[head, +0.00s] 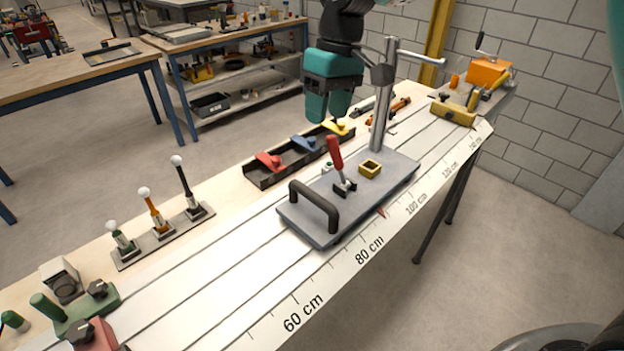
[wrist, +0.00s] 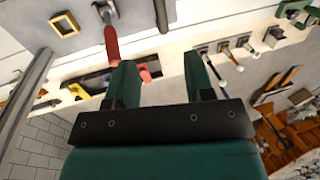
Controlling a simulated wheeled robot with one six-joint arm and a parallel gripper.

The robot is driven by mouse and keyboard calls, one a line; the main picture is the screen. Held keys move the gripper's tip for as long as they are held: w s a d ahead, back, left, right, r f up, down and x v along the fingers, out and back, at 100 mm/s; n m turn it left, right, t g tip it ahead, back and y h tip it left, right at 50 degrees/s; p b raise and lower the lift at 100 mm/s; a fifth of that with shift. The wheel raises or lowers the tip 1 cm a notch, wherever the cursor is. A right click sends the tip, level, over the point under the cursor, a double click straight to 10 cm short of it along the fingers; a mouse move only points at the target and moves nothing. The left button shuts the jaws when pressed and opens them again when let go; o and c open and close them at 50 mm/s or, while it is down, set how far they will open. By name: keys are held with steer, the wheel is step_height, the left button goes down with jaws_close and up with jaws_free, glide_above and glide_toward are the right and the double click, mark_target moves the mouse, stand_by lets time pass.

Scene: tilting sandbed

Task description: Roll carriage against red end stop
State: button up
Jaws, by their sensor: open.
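The carriage (head: 300,213) is a grey plate on the grooved rail bench, near the 80–100 cm marks. It bears a black arched handle (head: 314,206), a red-handled lever (head: 335,153), a yellow square socket (head: 370,169) and a tall metal post (head: 381,110). A red block with a black knob (head: 95,335), apparently the red end stop, is at the lower left, cut by the frame edge and well apart from the carriage. My gripper (head: 328,118) is open and empty above the bench behind the carriage. In the wrist view my gripper (wrist: 160,62) points toward the lever (wrist: 111,42) and handle (wrist: 162,14).
A green block (head: 88,311) sits beside the red one. A yellow block (head: 453,111) and orange winch (head: 488,72) are at the far end. Tool holders (head: 163,234) and a dark tray of coloured pieces (head: 268,176) line the back edge. The rail between carriage and red block looks clear.

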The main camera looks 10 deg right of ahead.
mark_target(312, 192)
steer(key=a+f, duration=0.1)
steer(key=f, duration=0.4)
steer(key=s+a+f+p, duration=0.1)
steer(key=f, duration=0.5)
steer(key=f+p, duration=0.1)
steer(key=f, duration=0.5)
steer(key=shift+s+a+f, duration=0.1)
steer(key=shift+s+a, duration=0.25)
steer(key=shift+a, duration=0.05)
jaws_close()
